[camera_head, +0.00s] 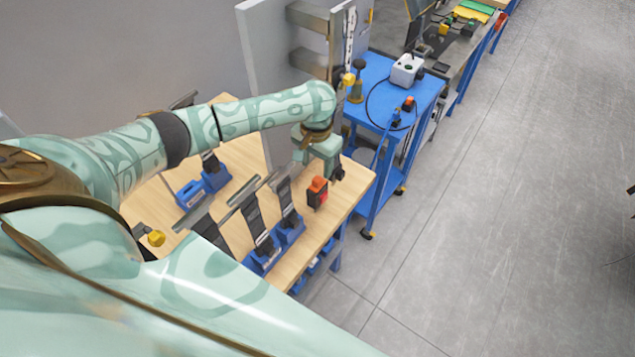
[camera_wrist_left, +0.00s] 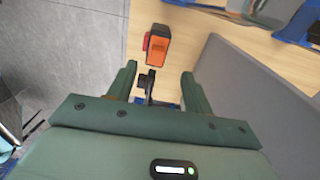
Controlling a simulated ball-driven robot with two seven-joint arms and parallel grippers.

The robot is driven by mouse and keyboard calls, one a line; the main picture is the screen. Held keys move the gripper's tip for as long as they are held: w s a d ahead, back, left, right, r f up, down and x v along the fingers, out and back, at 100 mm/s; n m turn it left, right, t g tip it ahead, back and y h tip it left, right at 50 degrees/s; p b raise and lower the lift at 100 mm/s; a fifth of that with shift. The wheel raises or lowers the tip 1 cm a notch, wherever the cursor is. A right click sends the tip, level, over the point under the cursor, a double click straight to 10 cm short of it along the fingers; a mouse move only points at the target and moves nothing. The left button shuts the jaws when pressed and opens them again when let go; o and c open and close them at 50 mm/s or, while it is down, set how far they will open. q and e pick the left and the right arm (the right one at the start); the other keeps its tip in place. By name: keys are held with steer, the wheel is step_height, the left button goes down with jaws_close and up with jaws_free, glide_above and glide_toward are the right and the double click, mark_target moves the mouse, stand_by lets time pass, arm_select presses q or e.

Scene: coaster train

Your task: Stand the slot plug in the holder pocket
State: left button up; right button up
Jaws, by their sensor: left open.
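My left gripper (camera_head: 328,165) is open above the right end of the wooden table. In the left wrist view its two fingers (camera_wrist_left: 160,85) stand apart, with a small black piece (camera_wrist_left: 147,82) showing between them; I cannot tell whether this is the slot plug or whether it is touched. An orange and black block (camera_head: 317,192) stands on the table just in front of the gripper, and also shows in the left wrist view (camera_wrist_left: 157,47), beyond the fingertips. Blue holders (camera_head: 289,232) with dark upright pieces stand nearby; I cannot make out which pocket is free. My right gripper is out of view.
Another blue holder (camera_head: 190,194) stands further left on the wooden table (camera_head: 151,203). A grey panel (camera_wrist_left: 243,88) rises close to the gripper. A blue trolley (camera_head: 378,72) with a white box (camera_head: 407,69) stands beyond the table end. My arm covers part of the table.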

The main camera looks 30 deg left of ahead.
mark_target(318, 179)
arm_select(q)
steer(key=shift+f, duration=0.35)
steer(key=f, duration=0.1)
steer(key=f+b, duration=0.1)
steer(key=f, duration=0.3)
steer(key=shift+s+d+b, duration=0.15)
steer(key=shift+d+b, duration=0.1)
steer(key=shift+b, duration=0.05)
jaws_close()
